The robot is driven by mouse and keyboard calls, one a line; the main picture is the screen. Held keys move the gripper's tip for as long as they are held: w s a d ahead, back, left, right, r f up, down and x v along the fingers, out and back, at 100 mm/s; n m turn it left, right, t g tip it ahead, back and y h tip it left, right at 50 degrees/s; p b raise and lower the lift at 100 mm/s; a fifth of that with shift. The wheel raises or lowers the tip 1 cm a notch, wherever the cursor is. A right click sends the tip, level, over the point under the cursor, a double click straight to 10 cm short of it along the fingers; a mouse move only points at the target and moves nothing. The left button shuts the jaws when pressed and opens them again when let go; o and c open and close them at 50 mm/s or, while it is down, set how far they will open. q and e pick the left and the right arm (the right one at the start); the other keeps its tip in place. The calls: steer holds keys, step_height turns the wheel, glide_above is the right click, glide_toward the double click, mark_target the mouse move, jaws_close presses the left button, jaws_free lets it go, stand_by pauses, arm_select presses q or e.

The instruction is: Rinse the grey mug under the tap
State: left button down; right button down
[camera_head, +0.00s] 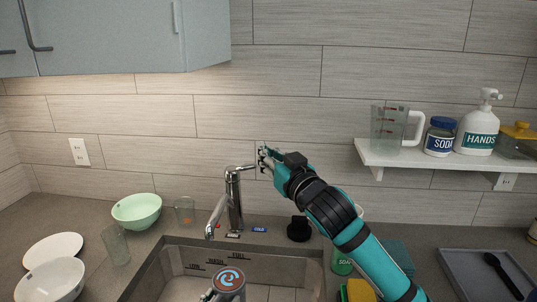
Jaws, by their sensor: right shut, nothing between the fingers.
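The chrome tap (233,195) stands behind the sink (180,265), its spout angled down to the left over the basin. Its lever points right at the top. My right gripper (264,159) is shut and empty at the right end of the lever; I cannot tell if they touch. I cannot make out the grey mug for certain. A grey round shape (230,279) with a swirl on top shows at the bottom over the sink; I cannot tell what it is. No water is clearly visible. My left gripper is not in view.
A green bowl (137,210), glasses (184,210), a white plate (54,250) and a white bowl (50,281) stand left. A green soap bottle (342,262) stands beside my right arm. A shelf (430,161) with a jug, jar and bottle is right; a cabinet (110,35) hangs upper left.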

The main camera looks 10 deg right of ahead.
mark_target(236, 291)
arm_select(q)
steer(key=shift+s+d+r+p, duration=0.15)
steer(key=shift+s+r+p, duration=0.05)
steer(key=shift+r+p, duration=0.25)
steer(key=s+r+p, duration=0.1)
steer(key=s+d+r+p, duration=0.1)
steer(key=p, duration=0.1)
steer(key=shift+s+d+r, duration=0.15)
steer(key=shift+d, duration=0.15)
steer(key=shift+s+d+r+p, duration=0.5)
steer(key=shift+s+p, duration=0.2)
steer(key=shift+p, duration=0.1)
